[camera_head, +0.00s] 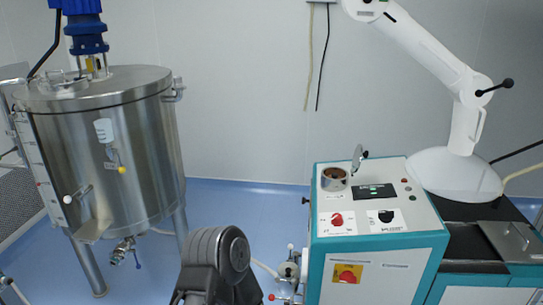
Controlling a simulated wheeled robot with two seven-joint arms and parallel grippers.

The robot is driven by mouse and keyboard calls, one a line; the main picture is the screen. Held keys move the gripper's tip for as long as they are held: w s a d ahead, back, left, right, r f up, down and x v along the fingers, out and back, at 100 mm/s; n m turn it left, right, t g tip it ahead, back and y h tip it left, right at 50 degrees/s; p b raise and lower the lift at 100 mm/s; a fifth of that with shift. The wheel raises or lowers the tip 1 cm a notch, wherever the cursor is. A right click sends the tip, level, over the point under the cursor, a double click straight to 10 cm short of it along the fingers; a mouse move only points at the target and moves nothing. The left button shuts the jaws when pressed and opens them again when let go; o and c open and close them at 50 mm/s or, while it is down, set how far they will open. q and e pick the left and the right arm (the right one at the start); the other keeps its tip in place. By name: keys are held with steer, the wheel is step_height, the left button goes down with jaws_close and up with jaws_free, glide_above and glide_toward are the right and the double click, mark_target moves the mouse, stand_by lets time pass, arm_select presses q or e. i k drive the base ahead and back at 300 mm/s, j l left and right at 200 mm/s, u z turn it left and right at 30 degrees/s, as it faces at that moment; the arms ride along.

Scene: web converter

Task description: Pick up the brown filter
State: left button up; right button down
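A short, round, hollow piece with a brown inside and a greyish outer wall (334,179) stands on the top panel of the teal and white control cabinet. It is the only brown item I can make out that could be the brown filter. Its opening faces up and nothing touches it from above. A dark grey ribbed arm part (217,262), which looks like mine, rises from the bottom edge, left of the cabinet and well short of the brown piece. No gripper fingers show in the head view.
The cabinet (375,215) carries knobs, a display and an upright metal lever (358,158) just right of the brown piece. A white jointed arm with a dome hood (455,175) stands at right. A large steel tank (105,145) stands left. Blue floor (245,205) lies between.

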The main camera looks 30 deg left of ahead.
mark_target(334, 175)
steer(key=l+u, duration=0.35)
steer(key=l, duration=0.2)
steer(key=k+l+u, duration=0.1)
steer(key=l+u, duration=0.3)
steer(key=k+l+u, duration=0.15)
steer(key=l+u, duration=0.2)
steer(key=l, duration=0.25)
steer(key=k+l, duration=0.1)
steer(key=l, duration=0.25)
steer(key=k+l, duration=0.1)
steer(key=l, duration=0.2)
steer(key=k+l, duration=0.15)
steer(key=l, duration=0.2)
steer(key=i+j, duration=0.15)
steer(key=i, duration=0.45)
steer(key=i+j, duration=0.2)
steer(key=i, duration=0.35)
steer(key=i+j, duration=0.15)
steer(key=i, duration=0.45)
steer(key=j+u, duration=0.05)
